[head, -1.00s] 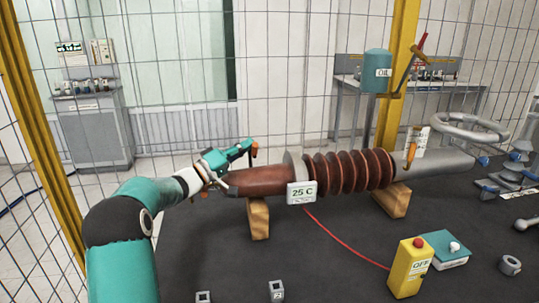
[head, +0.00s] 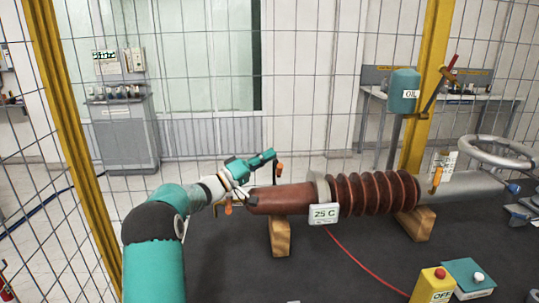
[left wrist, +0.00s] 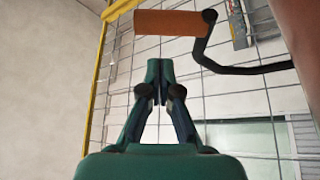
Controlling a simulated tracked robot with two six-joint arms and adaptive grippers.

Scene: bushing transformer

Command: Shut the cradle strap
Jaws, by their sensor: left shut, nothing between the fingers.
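The brown bushing (head: 285,200) lies across wooden cradle blocks, the nearer one (head: 280,237) under its smooth left part. An orange grip (head: 279,170) on a thin dark bent bar, which looks like the strap, stands up above the bushing's left end. In the left wrist view the orange grip (left wrist: 170,23) and dark bar (left wrist: 225,67) are large, beyond the fingertips. My left gripper (head: 270,155) is shut and empty, close to the grip and slightly above it in the head view. In the left wrist view its fingertips (left wrist: 158,70) are apart from the grip in the picture. My right gripper is out of view.
A second small orange piece (head: 228,207) hangs by the bushing's left end, below my left wrist. A 25 C display (head: 324,213) fronts the bushing. A yellow OFF box (head: 433,287) stands front right. A wire fence with yellow posts (head: 65,120) stands behind and left.

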